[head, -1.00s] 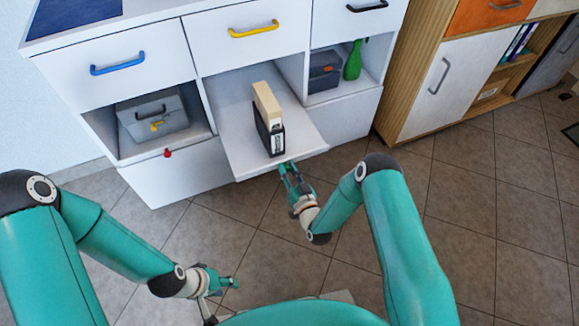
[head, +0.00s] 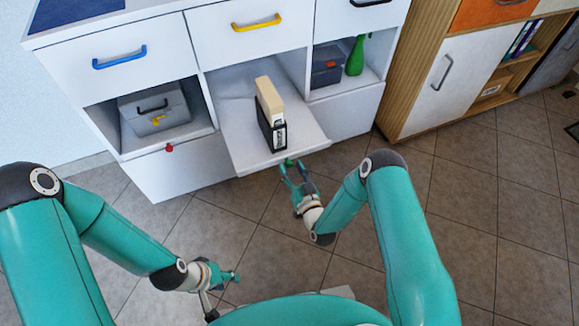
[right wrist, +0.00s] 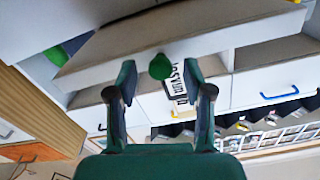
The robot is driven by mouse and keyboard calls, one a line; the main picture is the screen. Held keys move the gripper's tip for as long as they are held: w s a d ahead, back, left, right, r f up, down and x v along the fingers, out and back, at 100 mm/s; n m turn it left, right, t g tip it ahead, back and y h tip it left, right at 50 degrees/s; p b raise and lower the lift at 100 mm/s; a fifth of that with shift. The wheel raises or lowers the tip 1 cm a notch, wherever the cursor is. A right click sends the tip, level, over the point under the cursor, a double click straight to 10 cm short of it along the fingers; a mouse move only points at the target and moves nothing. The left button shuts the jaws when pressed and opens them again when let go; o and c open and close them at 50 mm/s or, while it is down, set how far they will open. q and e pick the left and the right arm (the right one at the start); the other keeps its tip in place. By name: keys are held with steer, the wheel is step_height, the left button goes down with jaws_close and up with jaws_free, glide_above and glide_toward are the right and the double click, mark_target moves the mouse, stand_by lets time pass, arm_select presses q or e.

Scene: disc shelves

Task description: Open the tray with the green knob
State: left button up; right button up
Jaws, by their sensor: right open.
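The white tray (head: 245,152) sticks out from the middle compartment of the white cabinet. A black and cream box-like object stands on it. The green knob (right wrist: 160,66) on the tray's front edge shows in the right wrist view, between the spread fingers and just beyond their tips. My right gripper (head: 290,164) is open in front of the tray edge; it also shows in the right wrist view (right wrist: 160,92). My left gripper (head: 234,277) hangs low over the floor, away from the cabinet; its jaw state is unclear.
A red knob (head: 169,148) is on the left compartment, which holds a grey box (head: 153,112). The right compartment holds a dark box (head: 326,68) and a green bottle (head: 356,56). Drawers with blue, yellow and black handles are above. Tiled floor in front is clear.

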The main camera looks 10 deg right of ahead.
steer(key=s+d, duration=0.2)
steer(key=s, duration=0.8)
steer(key=shift+s, duration=0.2)
